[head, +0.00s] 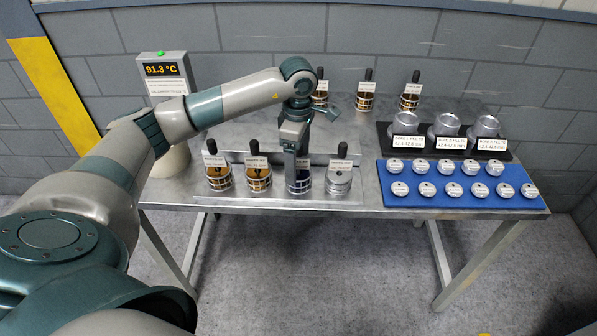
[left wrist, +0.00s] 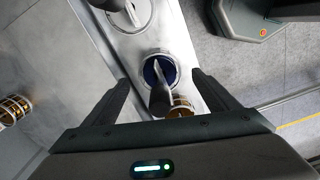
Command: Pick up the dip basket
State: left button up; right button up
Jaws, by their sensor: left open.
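Several dip baskets, small wire cups with upright black handles and labels, stand in a front row on the table. My left gripper (head: 302,162) points down over the third one, a basket with dark blue contents (head: 298,186). In the left wrist view this blue basket (left wrist: 158,66) and its dark handle lie between the two open fingers (left wrist: 160,88), with room on both sides. Its label is mostly hidden by the gripper in the head view. Amber-filled baskets (head: 219,180) (head: 258,182) stand to its left, a silver-grey one (head: 340,184) to its right. My right gripper is not in view.
Three more handled baskets (head: 365,101) stand at the back. A black rack (head: 400,153) of metal jars and a blue mat (head: 455,200) with several labelled round pucks lie at right. A temperature display (head: 165,72) reads 91.3 °C at left.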

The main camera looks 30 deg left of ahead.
pick_arm(q)
jog(key=shift+f, duration=0.95)
grip_shut()
jog(key=shift+w+r, duration=0.15)
jog(key=shift+r, duration=0.05)
